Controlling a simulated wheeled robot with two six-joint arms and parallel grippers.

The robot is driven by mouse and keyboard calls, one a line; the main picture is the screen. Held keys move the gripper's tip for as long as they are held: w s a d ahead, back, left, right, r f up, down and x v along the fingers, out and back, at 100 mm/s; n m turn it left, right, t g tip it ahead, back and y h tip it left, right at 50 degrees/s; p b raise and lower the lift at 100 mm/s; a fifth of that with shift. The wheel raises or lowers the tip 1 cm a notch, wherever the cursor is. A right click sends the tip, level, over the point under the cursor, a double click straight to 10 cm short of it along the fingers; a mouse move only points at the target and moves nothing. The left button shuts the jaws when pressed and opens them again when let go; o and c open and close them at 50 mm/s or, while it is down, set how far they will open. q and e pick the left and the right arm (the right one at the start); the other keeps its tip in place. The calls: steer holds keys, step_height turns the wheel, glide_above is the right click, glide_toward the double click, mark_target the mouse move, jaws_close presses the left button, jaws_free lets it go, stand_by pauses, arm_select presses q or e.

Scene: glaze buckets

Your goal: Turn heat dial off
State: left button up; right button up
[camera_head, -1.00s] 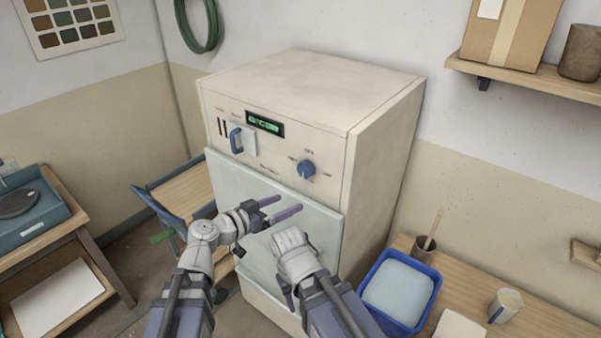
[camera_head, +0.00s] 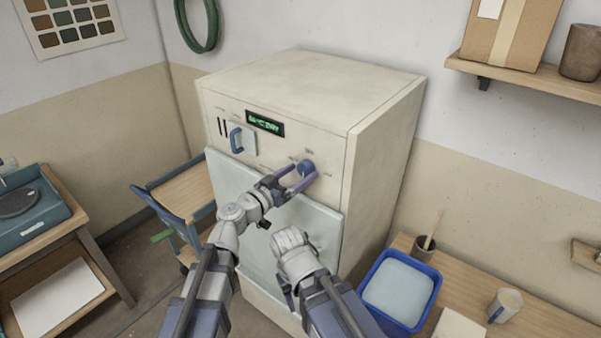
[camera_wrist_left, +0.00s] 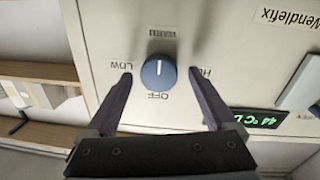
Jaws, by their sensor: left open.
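The heat dial (camera_head: 306,168) is a round blue knob on the upper front of the cream kiln-like cabinet (camera_head: 376,150). In the left wrist view the dial (camera_wrist_left: 158,76) appears upside down, with labels OFF, LOW and another word starting with H around it. Its white mark points up in that picture, away from OFF. My left gripper (camera_head: 304,173) is open, with one finger on each side of the dial. In the left wrist view there are small gaps between the fingers and the knob. My right arm is bent low before the cabinet door; its fingers are not clearly visible.
A lit green display (camera_head: 265,123) and a blue handle (camera_head: 236,140) are left of the dial. The pale door (camera_head: 235,180) is below. A blue tub (camera_head: 425,318) stands on the bench at right. A blue cart (camera_head: 180,195) is at left.

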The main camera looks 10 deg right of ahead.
arm_select(q)
steer(key=shift+w+d, duration=0.35)
steer(key=c, duration=1.4)
steer(key=shift+n, duration=0.3)
